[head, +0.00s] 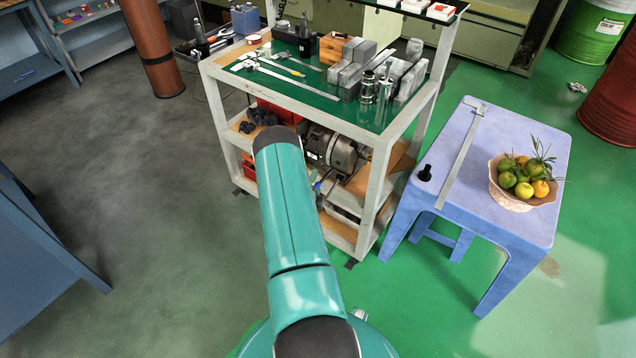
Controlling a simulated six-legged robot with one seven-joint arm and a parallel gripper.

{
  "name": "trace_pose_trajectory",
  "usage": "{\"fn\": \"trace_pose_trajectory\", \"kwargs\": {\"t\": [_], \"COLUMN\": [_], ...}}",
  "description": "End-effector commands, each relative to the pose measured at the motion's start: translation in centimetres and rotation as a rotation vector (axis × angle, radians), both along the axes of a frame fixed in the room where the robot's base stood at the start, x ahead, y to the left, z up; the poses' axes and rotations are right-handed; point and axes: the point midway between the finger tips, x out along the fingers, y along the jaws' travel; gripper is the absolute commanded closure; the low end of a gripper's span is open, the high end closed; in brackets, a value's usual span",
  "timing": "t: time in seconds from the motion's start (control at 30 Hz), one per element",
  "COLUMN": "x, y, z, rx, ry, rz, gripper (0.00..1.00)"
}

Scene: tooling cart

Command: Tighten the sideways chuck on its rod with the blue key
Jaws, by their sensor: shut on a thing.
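A round grey metal body that looks like the chuck (343,154) lies sideways on the middle shelf of the tooling cart (388,150). A machine-like housing adjoins it on the left. A short, light-coloured piece shows at its right side; I cannot tell whether this is the rod. My teal arm reaches up to the cart and covers the area left of and below the chuck. My gripper is hidden behind the arm.
The cart's green top (300,88) holds metal blocks, calipers and steel cylinders. Its white posts and shelf edges frame the middle shelf closely. A lilac table (510,222) on the right bears a fruit bowl (520,198), a square and a black piece. The floor at left is clear.

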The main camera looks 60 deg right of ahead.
Motion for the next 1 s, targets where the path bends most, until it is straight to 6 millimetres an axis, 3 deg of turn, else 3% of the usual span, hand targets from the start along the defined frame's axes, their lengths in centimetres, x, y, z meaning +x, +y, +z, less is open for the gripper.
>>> {"fn": "trace_pose_trajectory", "kwargs": {"t": [0.43, 0.8, 0.9, 1.0], "x": [0.5, 0.7, 1.6, 3.9], "y": [3.2, 3.5, 4.0, 5.6], "z": [0.0, 0.1, 0.3, 0.9], "rx": [0.000, -0.002, -0.002, -0.003], "ry": [0.000, -0.001, 0.000, 0.001], "rz": [0.001, 0.002, 0.025, 0.084], "gripper": [0.65, 0.65, 0.65, 0.65]}}
